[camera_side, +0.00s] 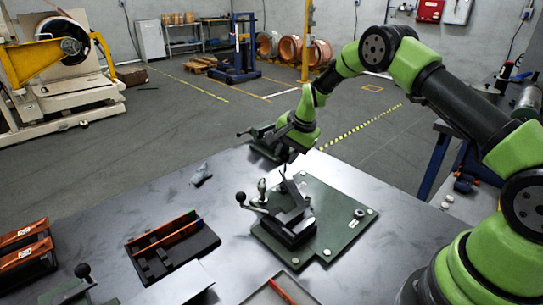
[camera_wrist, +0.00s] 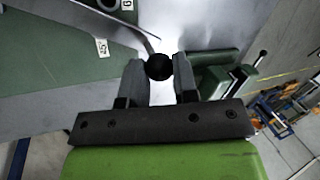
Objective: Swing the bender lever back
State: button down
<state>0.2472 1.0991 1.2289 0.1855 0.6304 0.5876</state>
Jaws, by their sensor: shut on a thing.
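The bender (camera_side: 290,222) is a dark block on a green plate (camera_side: 340,212) that sits on the grey table. Its grey lever (camera_side: 291,190) slants up from the block toward my gripper (camera_side: 287,160). In the wrist view, the grey lever bar (camera_wrist: 95,22) comes in from the upper left. A round black knob (camera_wrist: 159,67) sits between the two fingers of my gripper (camera_wrist: 160,72), which is shut on it. A second, smaller handle with a black ball (camera_side: 241,197) sticks out left of the bender.
Another green device (camera_side: 265,143) stands behind my gripper at the table's far edge. A black tray (camera_side: 205,243) with orange strips lies left of the plate. A small grey piece (camera_side: 202,175) lies on the table. Orange boxes (camera_side: 25,262) stand far left. The table between is clear.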

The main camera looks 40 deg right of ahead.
jog(key=s+d+m+h, duration=0.1)
jog(key=s+d+m, duration=0.2)
jog(key=s+d+m+h, duration=0.1)
jog(key=s+d+m, duration=0.1)
jog(key=s+d, duration=0.1)
jog(key=shift+d+m, duration=0.1)
jog(key=shift+m, duration=0.3)
jog(key=shift+s+d+m+h, duration=0.2)
jog(key=shift+s+d+m, duration=0.15)
jog(key=shift+s+m, duration=0.25)
jog(key=shift+s+d+m+h, duration=0.2)
jog(key=shift+s+d+m, duration=0.1)
jog(key=shift+s+m, duration=0.3)
jog(key=shift+s, duration=0.15)
jog(key=c, duration=0.9)
grip_release()
jog(key=v, duration=1)
